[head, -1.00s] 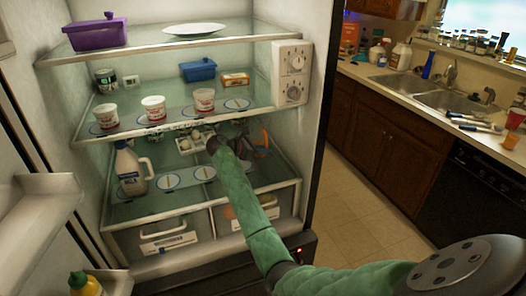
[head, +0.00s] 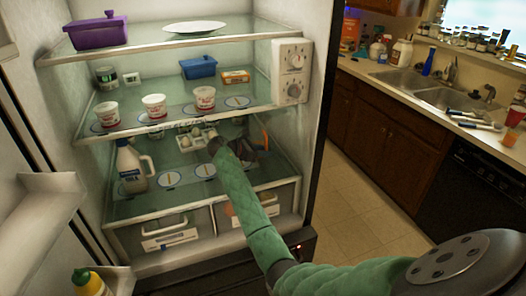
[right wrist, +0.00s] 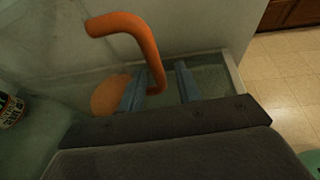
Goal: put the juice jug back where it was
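The juice jug seems to be the orange item on the lower fridge shelf. In the right wrist view its bent orange handle (right wrist: 145,45) stands close to me, with a rounded orange part (right wrist: 108,96) behind the left finger. My right gripper (right wrist: 158,78) is open, and the handle's lower end shows between its two blue-grey fingers, nearer the left one. In the head view only an orange sliver of the jug (head: 265,136) shows beside my right gripper (head: 250,150); my arm hides the rest. My left gripper is not in view.
White label discs (head: 168,180) mark the shelf. Yogurt cups (head: 154,106) stand on the shelf above. The fridge's side wall is close on the right.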

